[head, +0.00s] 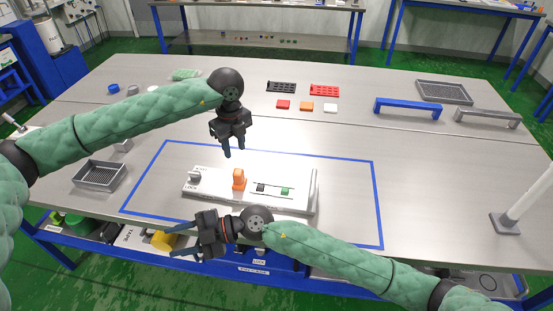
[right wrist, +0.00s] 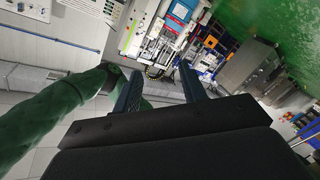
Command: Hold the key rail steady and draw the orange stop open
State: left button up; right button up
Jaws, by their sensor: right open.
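A long white block (head: 213,192), which I take as the key rail, lies inside the blue outline on the table. The orange stop (head: 239,181) stands upright near its middle. A grey knob (head: 194,177) is at its left end beside a LOCK label, and black (head: 261,187) and green (head: 285,191) pieces sit right of the stop. My left gripper (head: 234,153) points down above and behind the stop, open, empty and apart from it. My right gripper (head: 169,243) is open and empty in front of the block, fingers pointing left. The right wrist view shows its open fingers (right wrist: 157,88), with nothing between them.
A grey tray (head: 99,176) stands left of the outline. Black (head: 281,88) and red (head: 324,91) racks and small coloured blocks lie behind. A blue bar (head: 408,106) and a white post (head: 525,193) are at the right.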

jog(key=w+d+n+h, duration=0.1)
jog(key=w+d+h, duration=0.1)
jog(key=w+d, duration=0.3)
jog(key=w+d+f+n+h, duration=0.1)
jog(key=w+d+h, duration=0.2)
jog(key=w+d, duration=0.2)
jog(key=w+d+f+n+h, duration=0.1)
jog(key=w+d+n+h, duration=0.1)
jog(key=w+d, duration=0.3)
jog(key=shift+w+d+f+t+h, duration=0.1)
jog(key=shift+w+f+t+h, duration=0.2)
jog(key=shift+t+h, duration=0.1)
jog(key=w+d+r+t+h, duration=0.1)
jog(key=w+d+r+h, duration=0.2)
jog(key=w+d, duration=0.5)
notch_tip(320, 180, up, 4)
jog(key=t+h, duration=0.1)
jog(key=h, duration=0.3)
send_over(314, 179)
jog(key=w, duration=0.6)
jog(key=f, duration=0.1)
jog(key=s+f+h, duration=0.1)
jog(key=f+n, duration=0.1)
jog(key=shift+s+d+f+t+h, duration=0.15)
jog(key=shift+s+d+t+h, duration=0.15)
jog(key=shift+d, duration=0.1)
jog(key=shift+s+f, duration=0.15)
jog(key=shift+f, duration=0.3)
notch_tip(314, 179, down, 7)
jog(key=shift+f, duration=0.15)
